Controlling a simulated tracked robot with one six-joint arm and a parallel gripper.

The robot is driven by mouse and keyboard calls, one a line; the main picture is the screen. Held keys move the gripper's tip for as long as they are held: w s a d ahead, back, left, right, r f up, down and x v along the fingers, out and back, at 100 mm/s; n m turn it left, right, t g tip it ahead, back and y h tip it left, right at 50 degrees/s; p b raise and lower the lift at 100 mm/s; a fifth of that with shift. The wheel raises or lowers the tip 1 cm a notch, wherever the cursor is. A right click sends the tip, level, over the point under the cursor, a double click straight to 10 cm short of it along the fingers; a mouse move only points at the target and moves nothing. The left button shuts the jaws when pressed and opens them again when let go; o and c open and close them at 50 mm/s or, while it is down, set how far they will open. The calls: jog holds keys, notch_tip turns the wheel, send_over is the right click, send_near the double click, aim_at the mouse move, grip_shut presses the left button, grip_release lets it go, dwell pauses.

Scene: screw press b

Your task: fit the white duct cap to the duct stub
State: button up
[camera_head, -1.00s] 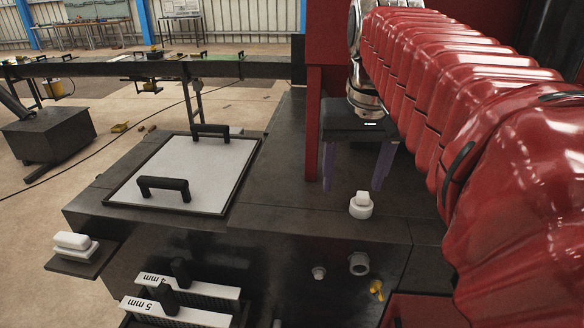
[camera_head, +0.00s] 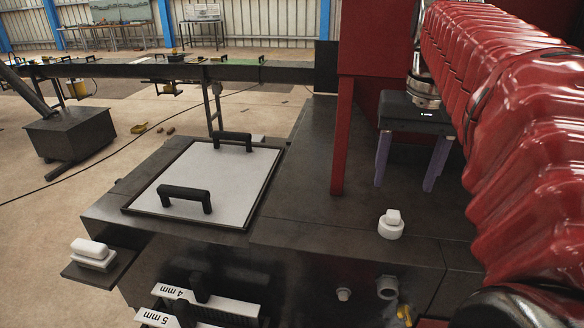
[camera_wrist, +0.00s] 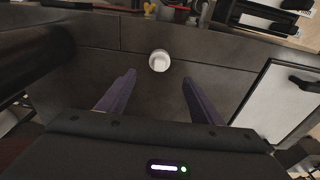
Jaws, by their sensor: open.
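The white duct cap (camera_head: 391,225) is a short round piece with a raised knob. It stands upright on the dark machine top near the front edge. In the wrist view the cap (camera_wrist: 159,61) lies just beyond the gap between my fingertips. A pale open pipe end (camera_head: 388,287), which looks like the duct stub, sticks out of the front face below the cap. My gripper (camera_head: 403,187) is open and empty, behind and above the cap, its two purple fingers apart. In the wrist view my gripper (camera_wrist: 158,78) points toward the cap without touching it.
A smaller pale stub (camera_head: 344,294) and a yellow fitting (camera_head: 404,315) are on the front face. A red post (camera_head: 342,140) stands left of my gripper. A white plate with black handles (camera_head: 225,178) lies left. A white block (camera_head: 92,250) sits on a side shelf.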

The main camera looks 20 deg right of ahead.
aim_at(394, 213)
jog(key=f, duration=0.5)
jog(key=shift+w+d+f, duration=0.2)
jog(key=shift+w+f, duration=0.1)
jog(key=shift+w+d+f, duration=0.15)
jog(key=shift+f, duration=1.15)
jog(key=shift+w+d+f, duration=0.15)
jog(key=shift+f, duration=1.1)
jog(key=c, duration=1.1)
